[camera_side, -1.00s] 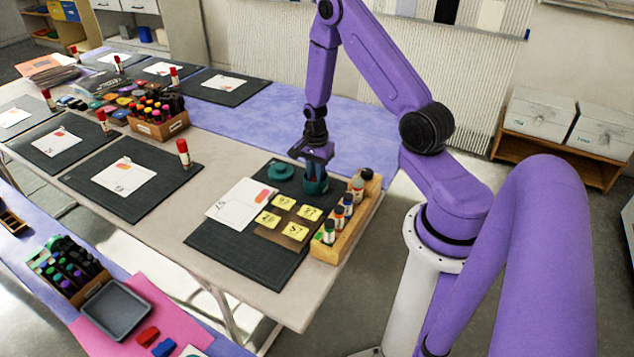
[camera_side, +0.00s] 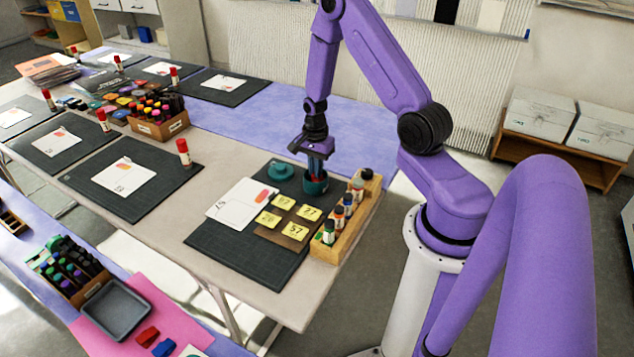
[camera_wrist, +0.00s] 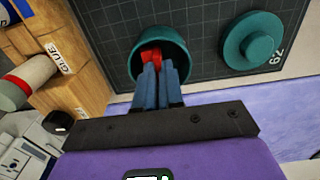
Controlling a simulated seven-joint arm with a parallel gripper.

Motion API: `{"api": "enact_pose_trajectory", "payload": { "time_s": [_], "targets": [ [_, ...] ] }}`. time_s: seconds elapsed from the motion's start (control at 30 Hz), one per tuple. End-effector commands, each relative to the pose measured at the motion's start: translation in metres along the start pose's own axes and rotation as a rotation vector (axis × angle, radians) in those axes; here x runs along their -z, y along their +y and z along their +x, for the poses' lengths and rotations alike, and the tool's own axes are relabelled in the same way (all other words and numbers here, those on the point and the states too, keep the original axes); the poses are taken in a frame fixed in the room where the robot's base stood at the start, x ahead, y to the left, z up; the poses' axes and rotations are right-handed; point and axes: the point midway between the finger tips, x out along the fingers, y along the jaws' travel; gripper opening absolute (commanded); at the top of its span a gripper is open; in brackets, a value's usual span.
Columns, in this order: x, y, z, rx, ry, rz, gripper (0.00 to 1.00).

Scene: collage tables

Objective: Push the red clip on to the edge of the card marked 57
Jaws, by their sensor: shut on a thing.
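My gripper (camera_wrist: 157,70) points down at the teal pot and is shut on the red clip (camera_wrist: 151,54), whose red part shows between the blue fingertips in the wrist view. The clip is over or just inside the mouth of the round teal pot (camera_wrist: 137,66). In the side view my gripper (camera_side: 316,172) is above the same pot (camera_side: 318,188). Several yellow cards lie on a brown board at the front of the dark mat; the card marked 57 (camera_side: 296,230) is the front right one. No clip shows on it.
A teal lid (camera_side: 280,172) lies left of the pot. A wooden rack (camera_side: 345,222) with several glue bottles stands along the right of the mat (camera_side: 225,255). A white sheet (camera_side: 240,204) lies left of the cards.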

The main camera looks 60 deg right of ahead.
Motion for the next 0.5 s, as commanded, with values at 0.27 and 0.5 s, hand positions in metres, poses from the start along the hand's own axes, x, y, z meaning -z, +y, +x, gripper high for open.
{"api": "enact_pose_trajectory", "payload": {
  "time_s": [0.27, 0.5],
  "targets": [
    [0.000, 0.000, -0.012, 0.001, 0.000, 0.000, 0.00],
    [0.000, 0.000, -0.022, 0.001, 0.001, 0.000, 0.00]
  ]
}}
